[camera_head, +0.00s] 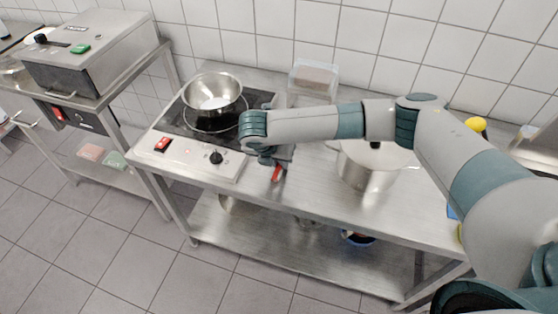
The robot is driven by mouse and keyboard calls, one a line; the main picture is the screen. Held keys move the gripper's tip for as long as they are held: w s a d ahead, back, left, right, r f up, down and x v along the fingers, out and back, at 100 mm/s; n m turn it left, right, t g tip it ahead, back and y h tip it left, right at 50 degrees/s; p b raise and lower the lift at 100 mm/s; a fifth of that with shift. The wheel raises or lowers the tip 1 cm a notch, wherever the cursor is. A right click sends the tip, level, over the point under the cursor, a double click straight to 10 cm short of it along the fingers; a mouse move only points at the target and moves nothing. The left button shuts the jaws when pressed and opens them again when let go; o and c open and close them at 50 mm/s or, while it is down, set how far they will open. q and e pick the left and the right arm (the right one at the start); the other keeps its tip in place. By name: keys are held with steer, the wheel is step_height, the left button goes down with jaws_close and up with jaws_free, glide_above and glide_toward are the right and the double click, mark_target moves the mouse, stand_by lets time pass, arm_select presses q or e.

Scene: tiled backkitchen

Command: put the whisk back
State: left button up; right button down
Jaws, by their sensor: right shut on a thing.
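My right arm reaches in from the right across the steel table. Its gripper (278,164) is low over the table's front edge, just right of the cooktop controls. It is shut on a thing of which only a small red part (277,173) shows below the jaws. The rest is hidden by the gripper and wrist, so I cannot tell whether it is the whisk. No whisk wires show anywhere. My left gripper is not in view.
A steel bowl (213,93) sits on the black cooktop (177,121). A lidded steel pot (367,171) stands right of the gripper, partly behind my arm. A clear container (314,78) stands at the back. The table front (310,198) has some bare room.

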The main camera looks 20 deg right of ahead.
steer(key=c, duration=1.7)
jaws_free()
steer(key=b+v, duration=0.2)
steer(key=v, duration=1)
steer(key=shift+w, duration=0.1)
